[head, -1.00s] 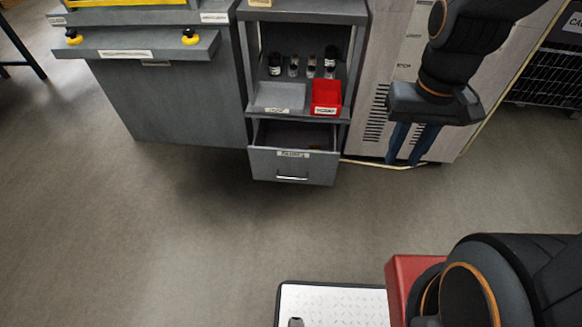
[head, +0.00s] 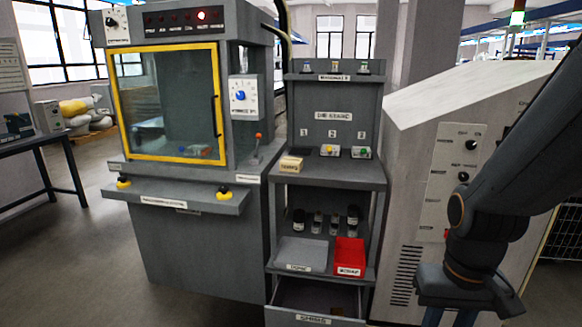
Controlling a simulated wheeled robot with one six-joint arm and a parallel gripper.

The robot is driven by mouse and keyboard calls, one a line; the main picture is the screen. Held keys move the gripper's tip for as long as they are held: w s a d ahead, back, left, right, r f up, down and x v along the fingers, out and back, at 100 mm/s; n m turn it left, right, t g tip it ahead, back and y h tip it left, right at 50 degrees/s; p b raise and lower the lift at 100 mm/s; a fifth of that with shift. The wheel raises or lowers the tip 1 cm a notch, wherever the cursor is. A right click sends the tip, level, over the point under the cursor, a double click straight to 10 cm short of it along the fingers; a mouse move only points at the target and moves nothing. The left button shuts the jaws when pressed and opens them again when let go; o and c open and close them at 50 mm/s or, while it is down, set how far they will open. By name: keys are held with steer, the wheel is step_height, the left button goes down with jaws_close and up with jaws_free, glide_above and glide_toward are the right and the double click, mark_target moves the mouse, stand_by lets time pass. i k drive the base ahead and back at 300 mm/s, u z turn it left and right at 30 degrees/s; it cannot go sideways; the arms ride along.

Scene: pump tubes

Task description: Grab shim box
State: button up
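A drawer labelled "SHIMS" (head: 314,316) stands pulled open at the bottom of the grey shelf unit, cut by the lower picture edge. A small brownish shape (head: 312,309) shows dimly inside it; I cannot tell whether it is the shim box. A small tan box (head: 291,164) with a label sits on the unit's upper shelf, at the left; its label is too small to read. My gripper (head: 448,318) is at the lower right, right of the drawer and apart from it. Its blue fingers are spread with nothing seen between them; their tips are cut off.
A grey tray (head: 301,250) and a red bin (head: 348,255) sit above the drawer, with several small bottles behind them. A machine with a yellow-framed door (head: 168,105) stands left. A large pale cabinet (head: 410,150) stands right, behind my arm. Open floor lies at lower left.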

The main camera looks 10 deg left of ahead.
mark_target(289, 165)
steer(key=k, duration=0.6)
steer(key=u, duration=0.45)
steer(key=i, duration=0.6)
steer(key=u, duration=0.5)
steer(key=i, duration=1.6)
steer(key=z, duration=0.65)
